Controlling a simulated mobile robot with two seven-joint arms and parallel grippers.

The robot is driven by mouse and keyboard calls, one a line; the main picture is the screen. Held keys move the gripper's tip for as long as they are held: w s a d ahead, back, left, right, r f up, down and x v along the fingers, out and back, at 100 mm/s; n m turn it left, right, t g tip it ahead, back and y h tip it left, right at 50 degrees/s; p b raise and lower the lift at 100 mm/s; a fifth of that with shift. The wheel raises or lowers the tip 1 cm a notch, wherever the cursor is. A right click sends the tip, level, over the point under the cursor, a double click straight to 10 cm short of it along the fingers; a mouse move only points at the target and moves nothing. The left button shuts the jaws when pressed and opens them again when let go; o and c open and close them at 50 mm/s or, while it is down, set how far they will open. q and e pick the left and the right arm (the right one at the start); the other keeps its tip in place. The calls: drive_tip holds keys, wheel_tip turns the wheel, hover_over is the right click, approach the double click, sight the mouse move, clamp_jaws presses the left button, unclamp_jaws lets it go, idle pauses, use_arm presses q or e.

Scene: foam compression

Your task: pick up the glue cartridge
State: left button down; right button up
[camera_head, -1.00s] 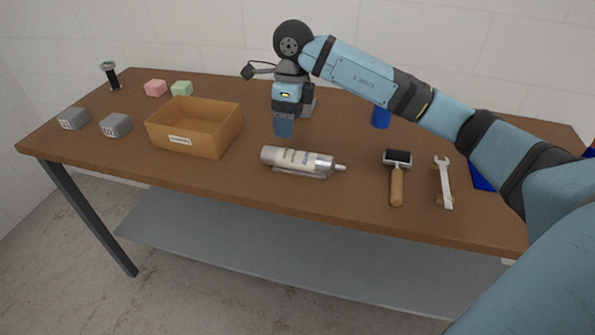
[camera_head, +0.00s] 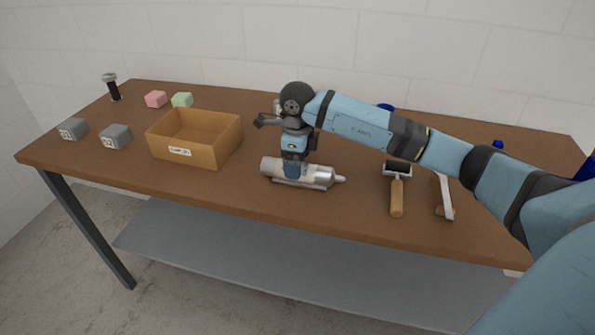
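The glue cartridge (camera_head: 319,178) is a silvery-white cylinder with a nozzle pointing right. It lies near the front edge of the table, on what looks like a low support. My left gripper is not in view.
An open orange-brown box (camera_head: 196,140) with a label stands left of the cartridge. Two grey blocks (camera_head: 73,129) (camera_head: 115,137), a pink block (camera_head: 156,99) and a green block (camera_head: 182,100) are at the left.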

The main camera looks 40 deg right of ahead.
wheel_tip(320, 180, down, 2)
drive_tip(key=shift+f, duration=0.2)
drive_tip(key=shift+c, duration=0.8)
drive_tip(key=c, duration=1.1)
drive_tip(key=shift+r, duration=0.1)
